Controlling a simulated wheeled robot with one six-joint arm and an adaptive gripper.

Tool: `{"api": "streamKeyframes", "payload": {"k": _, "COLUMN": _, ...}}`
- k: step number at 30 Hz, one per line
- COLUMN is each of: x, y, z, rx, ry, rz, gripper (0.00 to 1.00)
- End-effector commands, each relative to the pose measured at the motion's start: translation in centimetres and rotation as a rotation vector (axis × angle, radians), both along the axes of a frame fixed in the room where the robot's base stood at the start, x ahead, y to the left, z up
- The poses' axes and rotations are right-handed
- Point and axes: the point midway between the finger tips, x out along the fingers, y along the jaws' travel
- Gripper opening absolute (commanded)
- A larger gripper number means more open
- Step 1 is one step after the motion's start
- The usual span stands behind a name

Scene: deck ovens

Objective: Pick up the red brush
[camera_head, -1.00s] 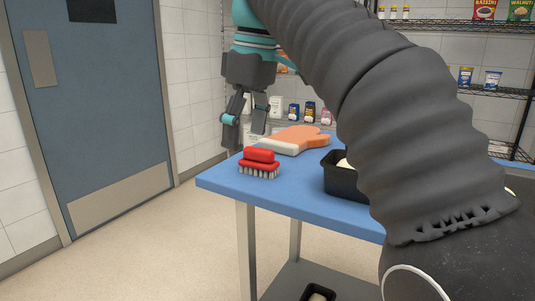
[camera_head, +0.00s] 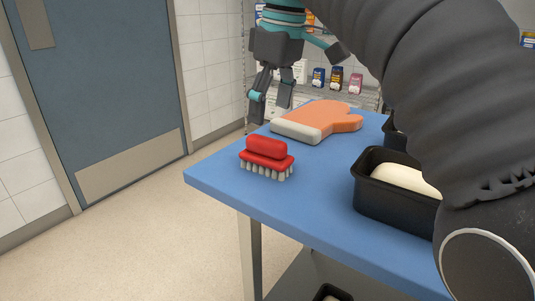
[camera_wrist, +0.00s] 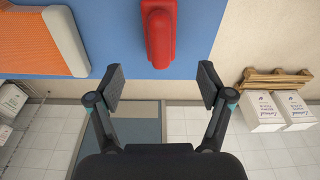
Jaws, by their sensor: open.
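The red brush (camera_head: 266,155), with a red handle block and pale bristles, rests bristles-down on the blue table (camera_head: 215,183) near its left corner. In the wrist view the brush (camera_wrist: 159,33) shows from above at the top centre, beyond the gap between the fingers. My gripper (camera_head: 271,103) hangs past the brush in the head view, above table height near the left edge, apart from the brush. In the wrist view my gripper (camera_wrist: 160,84) has its two fingers spread wide with nothing between them.
An orange oven mitt (camera_head: 318,118) with a pale cuff lies behind the brush. Black pans with pale dough (camera_head: 370,195) stand to the right. A blue door (camera_head: 105,85) is at left. White sacks on a pallet (camera_wrist: 262,112) show in the wrist view. The table's front-left is clear.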

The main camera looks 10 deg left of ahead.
Motion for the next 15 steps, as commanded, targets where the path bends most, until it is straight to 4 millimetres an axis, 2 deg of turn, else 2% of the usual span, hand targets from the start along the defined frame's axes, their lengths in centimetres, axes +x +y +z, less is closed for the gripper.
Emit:
{"api": "streamKeyframes", "payload": {"k": 6, "x": 0.0, "y": 0.5, "z": -3.4, "rx": -0.001, "ry": 0.001, "rz": 0.003, "gripper": 0.79}}
{"api": "streamKeyframes", "payload": {"k": 15, "x": 0.1, "y": 0.9, "z": -5.4, "rx": -0.001, "ry": 0.001, "rz": 0.005, "gripper": 0.79}}
